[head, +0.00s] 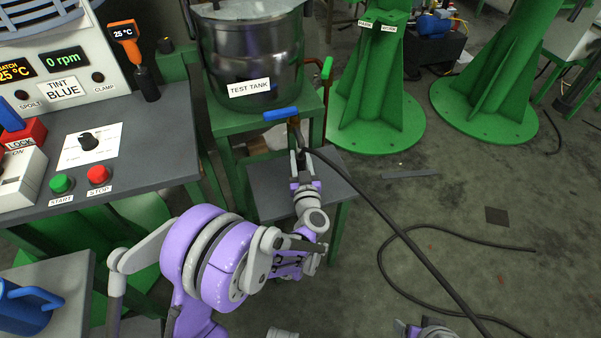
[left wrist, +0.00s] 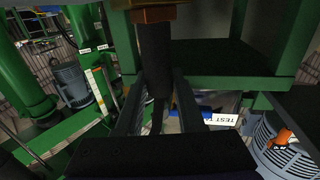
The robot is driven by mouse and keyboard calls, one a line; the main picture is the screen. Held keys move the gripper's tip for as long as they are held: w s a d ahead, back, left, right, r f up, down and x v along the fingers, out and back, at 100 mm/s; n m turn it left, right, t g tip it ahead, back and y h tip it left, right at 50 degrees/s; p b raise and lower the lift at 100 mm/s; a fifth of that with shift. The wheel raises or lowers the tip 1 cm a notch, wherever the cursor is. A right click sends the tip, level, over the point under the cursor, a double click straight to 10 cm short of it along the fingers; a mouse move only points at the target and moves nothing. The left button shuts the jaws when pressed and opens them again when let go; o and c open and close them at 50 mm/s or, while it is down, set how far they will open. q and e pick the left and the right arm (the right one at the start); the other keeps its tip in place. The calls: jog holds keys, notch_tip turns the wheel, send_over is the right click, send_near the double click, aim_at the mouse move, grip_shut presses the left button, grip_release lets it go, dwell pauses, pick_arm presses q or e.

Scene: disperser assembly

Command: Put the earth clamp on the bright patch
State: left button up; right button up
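The earth clamp shows in the left wrist view as a black handle (left wrist: 155,60) with a copper-coloured part at its top. My left gripper (left wrist: 157,95) has its two fingers closed on either side of this handle. In the head view, my left gripper (head: 297,160) is upright just in front of the tank stand's edge, with the clamp (head: 294,130) at its tips close to a blue bar (head: 281,113). Whether the clamp touches the stand cannot be told. The bright patch cannot be made out. My right gripper's fingers are not visible; only a bit of arm shows at the bottom edge.
A black cable (head: 400,232) runs from the clamp down right and loops on the floor. The test tank (head: 250,55) stands on a green stand (head: 225,122) above a grey shelf (head: 265,195). A control desk (head: 150,150) is left; green columns (head: 378,90) stand behind. Floor at right is mostly clear.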

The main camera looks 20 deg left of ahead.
pick_arm(q)
grip_shut()
dwell(1.0)
